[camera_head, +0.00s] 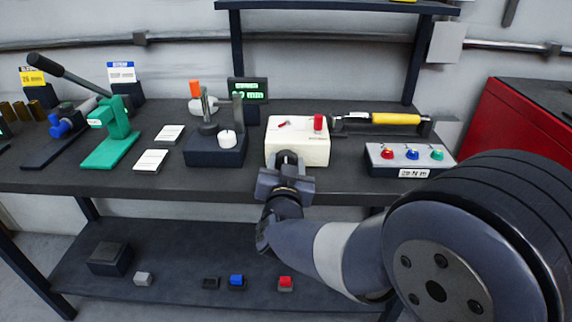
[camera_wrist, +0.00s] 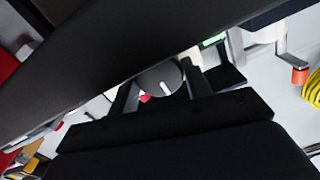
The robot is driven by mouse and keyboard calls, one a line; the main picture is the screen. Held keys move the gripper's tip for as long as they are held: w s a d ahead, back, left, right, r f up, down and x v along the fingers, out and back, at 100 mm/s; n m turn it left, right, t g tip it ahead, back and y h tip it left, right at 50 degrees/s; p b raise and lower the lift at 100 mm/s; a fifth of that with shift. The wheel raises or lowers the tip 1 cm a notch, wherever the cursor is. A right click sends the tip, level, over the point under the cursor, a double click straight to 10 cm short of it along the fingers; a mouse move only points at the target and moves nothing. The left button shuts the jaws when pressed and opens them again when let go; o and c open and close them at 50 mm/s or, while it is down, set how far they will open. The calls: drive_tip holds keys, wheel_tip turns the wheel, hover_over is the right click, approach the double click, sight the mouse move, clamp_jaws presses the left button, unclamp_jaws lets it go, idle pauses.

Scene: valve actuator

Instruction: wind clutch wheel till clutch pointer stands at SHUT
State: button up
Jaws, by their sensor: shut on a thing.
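A cream actuator box (camera_head: 312,147) stands at the front edge of the bench. A small red pointer (camera_head: 284,124) lies on its top face, toward the left; its markings are too small to read. My gripper (camera_head: 287,163) is at the front face of the box, shut on the dark wheel there. In the wrist view the round dark wheel (camera_wrist: 161,78) with a white mark sits between the two fingers of my gripper (camera_wrist: 163,88). In the head view my gripper mostly hides the wheel. A dark bar crosses the wrist view and hides much of the box.
A red cylinder (camera_head: 318,123) stands on the box top. A yellow-handled tool (camera_head: 395,118) lies behind right, and a button box (camera_head: 410,160) stands right. A dark fixture (camera_head: 215,153) with a white knob is close on the left. The green press (camera_head: 111,135) is farther left.

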drive_tip(key=o, duration=1)
drive_tip(key=s+p, duration=0.1)
drive_tip(key=s, duration=0.9)
drive_tip(key=shift+s+a, duration=0.15)
drive_tip(key=shift+s, duration=0.25)
drive_tip(key=shift+w, duration=0.1)
drive_tip(key=w, duration=0.5)
drive_tip(key=w+b, duration=0.1)
drive_tip(key=w, duration=0.4)
drive_tip(key=shift+w+d, duration=0.2)
drive_tip(key=shift+w, duration=0.2)
drive_tip(key=shift+s, duration=0.1)
drive_tip(key=shift+s, duration=0.1)
